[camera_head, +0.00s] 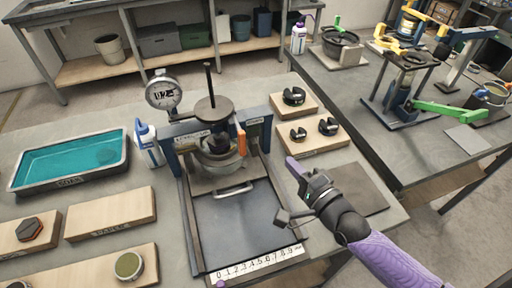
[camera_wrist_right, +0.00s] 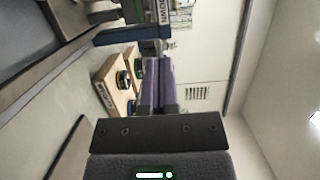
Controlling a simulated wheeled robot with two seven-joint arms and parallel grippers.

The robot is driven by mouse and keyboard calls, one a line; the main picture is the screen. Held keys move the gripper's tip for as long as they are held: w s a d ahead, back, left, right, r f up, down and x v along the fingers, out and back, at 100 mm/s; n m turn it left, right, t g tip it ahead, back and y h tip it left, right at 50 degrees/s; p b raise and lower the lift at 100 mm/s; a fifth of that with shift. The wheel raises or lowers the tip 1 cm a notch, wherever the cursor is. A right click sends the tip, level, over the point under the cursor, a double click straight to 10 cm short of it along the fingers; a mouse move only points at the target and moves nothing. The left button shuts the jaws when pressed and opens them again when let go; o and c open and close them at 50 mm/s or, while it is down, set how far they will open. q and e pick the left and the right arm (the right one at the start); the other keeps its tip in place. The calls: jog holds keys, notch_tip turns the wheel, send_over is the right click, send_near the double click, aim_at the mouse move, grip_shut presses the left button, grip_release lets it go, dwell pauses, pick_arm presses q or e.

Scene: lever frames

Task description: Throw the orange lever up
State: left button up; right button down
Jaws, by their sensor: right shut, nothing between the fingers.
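The orange lever (camera_head: 241,139) is a short upright piece on the right side of the press-like rig (camera_head: 214,145), beside a labelled blue block (camera_head: 257,124). My right gripper (camera_head: 292,165) is shut and empty, to the right of and nearer than the lever, with a clear gap between them. In the right wrist view its purple fingers (camera_wrist_right: 157,88) are together, and a blue block (camera_wrist_right: 132,34) with a label shows beyond them. The lever cannot be made out there. A small purple tip (camera_head: 220,284) at the bottom edge looks like my left gripper; its jaws are hidden.
Wooden blocks with black ring parts (camera_head: 312,133) stand right of the rig, behind my right gripper. A dial gauge (camera_head: 163,92) and white bottle (camera_head: 147,143) are at its left. A teal-filled tray (camera_head: 72,160) lies far left. A grey mat (camera_head: 354,188) lies right.

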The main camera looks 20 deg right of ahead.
jog(key=w+a, duration=0.6)
jog(key=w, duration=0.1)
jog(key=shift+b, duration=0.3)
jog(key=shift+a+f+m, duration=0.1)
jog(key=shift+f+m, duration=0.05)
jog(key=shift+m, duration=0.15)
jog(key=shift+a+m+b, duration=0.1)
jog(key=shift+m+b, duration=0.2)
jog(key=shift+b, duration=0.05)
jog(key=shift+a+f+m, duration=0.1)
jog(key=shift+f+m, duration=0.05)
jog(key=shift+m, duration=0.25)
